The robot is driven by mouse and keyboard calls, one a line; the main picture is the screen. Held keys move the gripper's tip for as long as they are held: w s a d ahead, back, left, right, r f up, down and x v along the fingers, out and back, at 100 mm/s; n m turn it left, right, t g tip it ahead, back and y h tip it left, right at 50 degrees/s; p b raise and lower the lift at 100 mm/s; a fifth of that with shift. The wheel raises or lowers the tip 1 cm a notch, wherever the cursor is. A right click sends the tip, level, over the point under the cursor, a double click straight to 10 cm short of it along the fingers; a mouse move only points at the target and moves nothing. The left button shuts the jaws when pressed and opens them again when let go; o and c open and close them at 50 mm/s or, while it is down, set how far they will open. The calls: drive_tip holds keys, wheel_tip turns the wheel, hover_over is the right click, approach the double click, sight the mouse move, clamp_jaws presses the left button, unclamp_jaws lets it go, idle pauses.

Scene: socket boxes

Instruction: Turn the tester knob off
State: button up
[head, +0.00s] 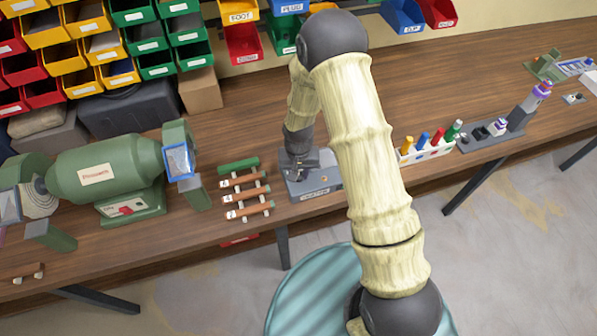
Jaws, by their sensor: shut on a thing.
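The tester (330,180) is a small grey-blue box with a label on its front face. It sits on the wooden workbench near the front edge, in the middle of the head view. My gripper (308,168) points down at the top of the tester and is shut on the knob there. The knob is hidden by the fingers, so its pointing direction cannot be seen.
Left of the tester lie a green bar and several wooden-handled tools (247,195). A green bench grinder (110,170) stands further left. Right of my arm is a white rack (425,150) with coloured bottles. Coloured bins (243,42) hang behind.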

drive_tip(key=shift+n, duration=0.5)
drive_tip(key=n+b, duration=0.1)
drive_tip(key=n, duration=0.4)
drive_tip(key=shift+b, duration=0.35)
drive_tip(key=n, duration=0.6)
drive_tip(key=shift+w+r, duration=0.1)
drive_tip(key=o, duration=1)
wheel_tip(320, 180, up, 17)
drive_tip(key=shift+r+b, duration=0.2)
drive_tip(key=shift+b, duration=0.6)
